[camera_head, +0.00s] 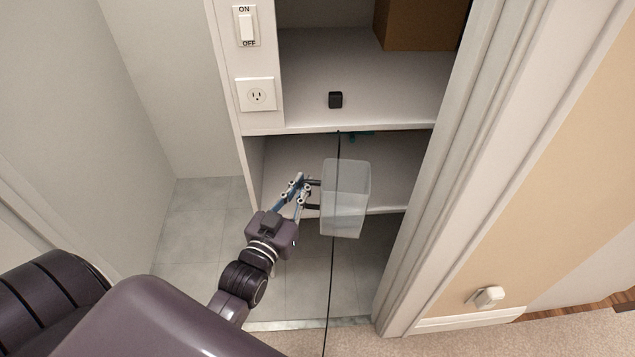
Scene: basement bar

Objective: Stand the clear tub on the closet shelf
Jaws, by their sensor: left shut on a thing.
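The clear tub (345,200) is a tall, see-through container in the middle of the head view. My left gripper (313,194) is shut on its left side and holds it in front of the closet, near the front edge of the lower shelf (285,165). The tub looks roughly upright. The upper closet shelf (400,90) is above and behind it. I cannot tell how far the tub is from the lower shelf. My right gripper is not in view.
A black cord (332,270) hangs down the front. A small green thing (361,135) shows under the upper shelf edge. The door frame (455,150) bounds the right side.

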